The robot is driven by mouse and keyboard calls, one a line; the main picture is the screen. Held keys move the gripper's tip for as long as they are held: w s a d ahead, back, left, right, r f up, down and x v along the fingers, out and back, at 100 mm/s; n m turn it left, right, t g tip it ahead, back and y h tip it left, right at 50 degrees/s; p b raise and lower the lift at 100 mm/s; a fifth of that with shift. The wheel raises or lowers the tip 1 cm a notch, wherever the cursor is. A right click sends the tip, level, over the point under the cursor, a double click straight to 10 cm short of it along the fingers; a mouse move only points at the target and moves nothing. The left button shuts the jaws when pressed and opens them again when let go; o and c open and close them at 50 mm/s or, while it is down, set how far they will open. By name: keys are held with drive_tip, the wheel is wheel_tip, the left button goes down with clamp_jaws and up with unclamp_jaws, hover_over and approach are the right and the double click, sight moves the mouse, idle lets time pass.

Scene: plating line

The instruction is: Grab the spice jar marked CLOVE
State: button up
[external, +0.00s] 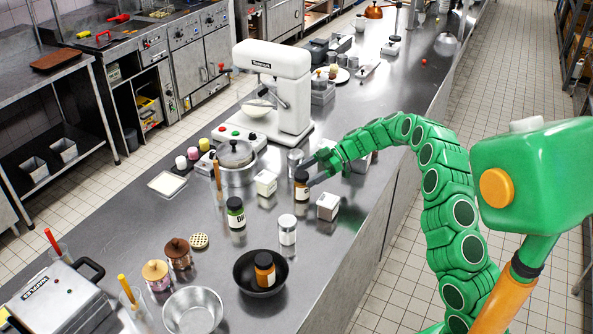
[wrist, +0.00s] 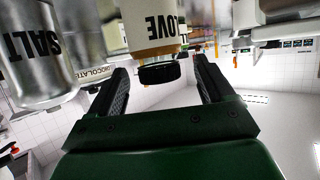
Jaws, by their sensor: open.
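The CLOVE jar (external: 301,190) stands upright on the steel counter (external: 340,245), with a brown body, pale label and black lid. In the wrist view the jar (wrist: 152,25) appears upside down, most of the word CLOVE readable, its black lid toward the opening between my fingers. My gripper (external: 313,168) is open at the jar, coming from the right. In the wrist view the two dark fingers of my gripper (wrist: 158,85) lie on either side of the lid, with gaps visible. Whether the fingers reach around the jar's body is hard to tell.
A silver SALT shaker (wrist: 35,50) is close to the left finger in the wrist view. A black bowl (external: 243,284) holds an orange jar. A mixer (external: 290,70) stands behind.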

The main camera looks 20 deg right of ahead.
sight(297, 179)
drive_tip(key=x, duration=0.4)
drive_tip(key=shift+a+f, duration=0.1)
drive_tip(key=shift+a, duration=0.3)
drive_tip(key=c, duration=1.2)
